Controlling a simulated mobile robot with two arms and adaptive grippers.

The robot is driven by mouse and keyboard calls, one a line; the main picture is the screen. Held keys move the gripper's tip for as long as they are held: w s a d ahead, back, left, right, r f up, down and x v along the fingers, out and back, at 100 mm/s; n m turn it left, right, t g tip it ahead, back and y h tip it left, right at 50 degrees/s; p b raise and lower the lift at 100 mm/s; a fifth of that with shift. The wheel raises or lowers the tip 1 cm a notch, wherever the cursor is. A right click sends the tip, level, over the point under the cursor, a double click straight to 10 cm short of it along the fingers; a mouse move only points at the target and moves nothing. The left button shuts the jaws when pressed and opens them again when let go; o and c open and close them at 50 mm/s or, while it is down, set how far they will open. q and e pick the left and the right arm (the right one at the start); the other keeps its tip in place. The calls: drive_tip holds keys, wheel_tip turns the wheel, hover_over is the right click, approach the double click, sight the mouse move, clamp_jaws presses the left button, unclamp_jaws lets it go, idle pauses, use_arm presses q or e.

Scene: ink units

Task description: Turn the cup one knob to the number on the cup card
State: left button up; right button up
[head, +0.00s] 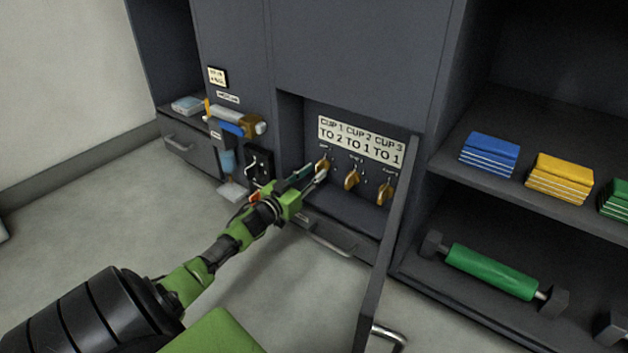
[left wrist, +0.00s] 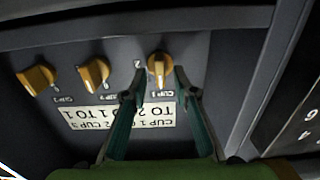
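The cup card (head: 360,140) is a white sign above the knobs, reading CUP 1 TO 2, CUP 2 TO 1, CUP 3 TO 1. It shows upside down in the left wrist view (left wrist: 130,115). The cup one knob (head: 323,164) is orange-yellow, the leftmost of three. In the left wrist view the cup one knob (left wrist: 159,64) has its bar roughly upright in the picture. My left gripper (head: 315,176) is open at this knob, its fingertips (left wrist: 160,76) on either side with gaps visible; contact is not shown. My right gripper is not in view.
The cup two knob (head: 352,178) and cup three knob (head: 384,190) sit to the right. An open door (head: 396,235) stands right of the recess. A black switch panel (head: 259,165) is on the left. Shelves at right hold colored stacks and a green roller (head: 490,271).

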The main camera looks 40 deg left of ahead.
use_arm(q)
drive_tip(key=shift+w+a, duration=0.1)
drive_tip(key=shift+w, duration=0.35)
clamp_jaws()
